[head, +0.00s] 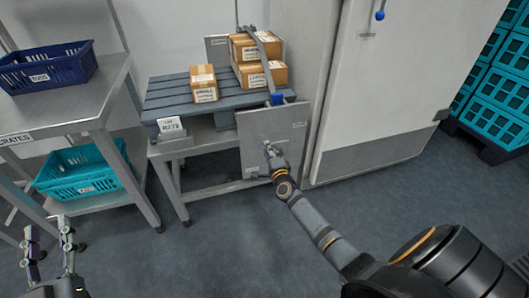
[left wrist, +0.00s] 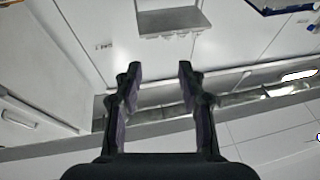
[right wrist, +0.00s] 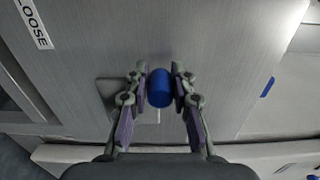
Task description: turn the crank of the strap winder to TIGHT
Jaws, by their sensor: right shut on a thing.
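The strap winder's grey metal panel (head: 285,128) stands upright at the pallet's right front corner; it fills much of the right wrist view (right wrist: 215,60). A label reading LOOSE (right wrist: 33,22) is at that view's upper left. My right gripper (head: 270,152) is at the panel. In the right wrist view its fingers (right wrist: 160,88) are shut on the crank's blue knob (right wrist: 160,90). The crank arm is mostly hidden. A grey strap (head: 261,48) runs over the boxes towards a blue part (head: 277,98) above the panel. My left gripper (head: 48,232) is open and empty, away from the winder.
Cardboard boxes (head: 204,83) sit on the blue-grey pallet (head: 165,93) on a metal stand. A steel shelf on the left holds a dark blue crate (head: 45,72) and a teal crate (head: 82,175). A white door (head: 390,90) is right of the panel. The floor in front is clear.

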